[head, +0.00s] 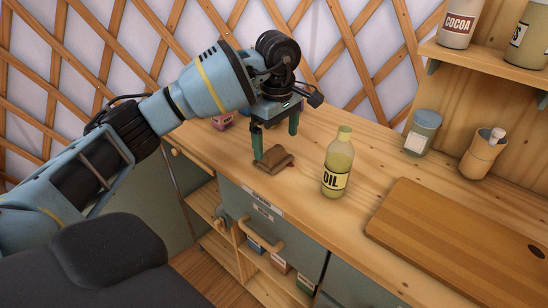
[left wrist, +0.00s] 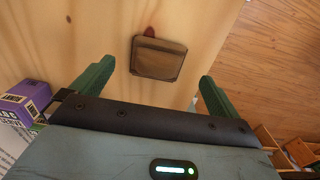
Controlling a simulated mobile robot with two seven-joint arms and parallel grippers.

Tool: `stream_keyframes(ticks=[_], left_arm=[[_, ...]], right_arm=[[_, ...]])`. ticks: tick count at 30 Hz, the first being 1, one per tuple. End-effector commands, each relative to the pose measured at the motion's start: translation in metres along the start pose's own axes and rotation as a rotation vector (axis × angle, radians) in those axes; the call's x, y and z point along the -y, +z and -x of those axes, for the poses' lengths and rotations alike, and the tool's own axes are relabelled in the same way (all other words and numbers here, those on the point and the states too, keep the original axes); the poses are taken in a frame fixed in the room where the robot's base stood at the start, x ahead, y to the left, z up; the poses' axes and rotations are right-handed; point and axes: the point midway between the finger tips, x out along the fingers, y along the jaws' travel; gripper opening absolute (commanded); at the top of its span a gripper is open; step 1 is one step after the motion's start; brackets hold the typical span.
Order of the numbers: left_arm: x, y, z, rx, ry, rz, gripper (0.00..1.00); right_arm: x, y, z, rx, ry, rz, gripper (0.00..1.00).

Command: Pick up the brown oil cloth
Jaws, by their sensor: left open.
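The brown oil cloth (head: 274,162) lies folded on the wooden counter, left of the oil bottle, in the head view. In the left wrist view the cloth (left wrist: 158,58) lies ahead of the fingers and between their lines, with a small red tip showing at its far edge. My left gripper (head: 275,140) is open and empty, pointing down just above the cloth. Its two green fingers (left wrist: 153,85) are spread wide in the left wrist view. The head view does not show clearly whether a finger touches the cloth. My right gripper is not in view.
The oil bottle (head: 338,163) stands close to the right of the cloth. A cutting board (head: 460,240), a blue-grey tin (head: 421,132) and a wooden holder (head: 483,153) are farther right. A purple box (left wrist: 24,100) is near the left finger. The lattice wall (head: 330,50) stands behind the counter.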

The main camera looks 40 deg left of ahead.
Motion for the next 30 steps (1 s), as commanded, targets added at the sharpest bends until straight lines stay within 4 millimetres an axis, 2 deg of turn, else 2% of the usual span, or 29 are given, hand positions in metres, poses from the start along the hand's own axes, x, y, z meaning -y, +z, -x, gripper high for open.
stream_keyframes(ticks=[5,12,15,23,30], left_arm=[[0.000,-0.002,-0.008,0.000,-0.002,0.001,1.00],[-0.002,-0.006,-0.040,0.001,-0.001,0.000,1.00],[-0.002,-0.005,-0.049,0.001,0.000,0.000,1.00],[-0.002,-0.005,-0.051,0.000,0.001,0.000,1.00],[-0.002,-0.005,-0.051,0.001,0.001,0.000,0.71]], right_arm=[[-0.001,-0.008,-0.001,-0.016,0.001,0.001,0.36],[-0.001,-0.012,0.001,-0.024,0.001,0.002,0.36],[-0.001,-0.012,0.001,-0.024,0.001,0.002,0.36],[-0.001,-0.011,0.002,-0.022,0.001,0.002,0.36],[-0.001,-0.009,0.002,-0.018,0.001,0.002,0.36]])
